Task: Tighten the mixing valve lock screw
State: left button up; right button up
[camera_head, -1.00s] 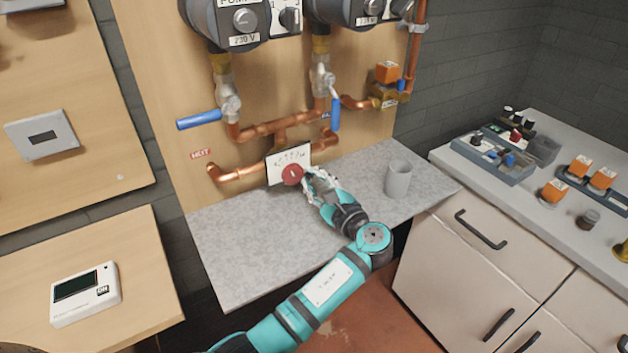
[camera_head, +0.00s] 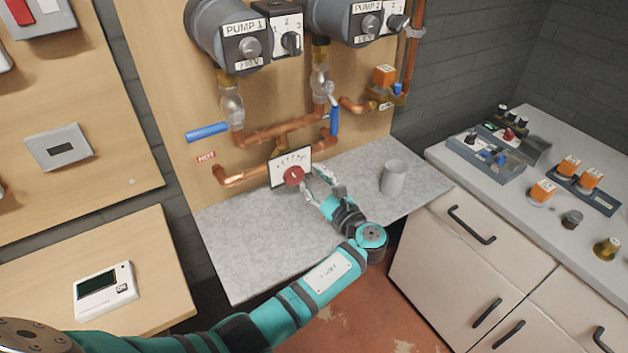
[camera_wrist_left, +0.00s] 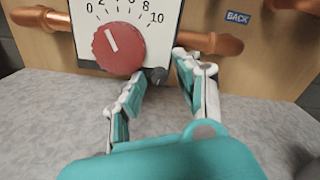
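The mixing valve has a white scale plate (camera_head: 291,160) and a red round knob (camera_head: 294,176), low on the board above the grey counter. In the left wrist view the red knob (camera_wrist_left: 118,48) has a white pointer line near 2. The small dark lock screw (camera_wrist_left: 158,75) is at the plate's lower right, beside the knob. My left gripper (camera_head: 320,176) is just right of the knob. In the left wrist view its fingers (camera_wrist_left: 162,74) are apart, with the screw showing between the tips; I cannot tell if they touch it. My right gripper is out of view.
Copper pipes (camera_head: 285,132) and blue-handled valves (camera_head: 207,132) are above the mixing valve. A grey cup (camera_head: 394,178) stands on the counter (camera_head: 250,240), right of my gripper. The counter's front left is clear. A white device (camera_head: 104,290) lies on the left table.

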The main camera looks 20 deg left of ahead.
pick_arm(q)
jog(key=shift+o, duration=0.2)
jog(key=shift+v, duration=3.8)
jog(key=shift+f, duration=0.1)
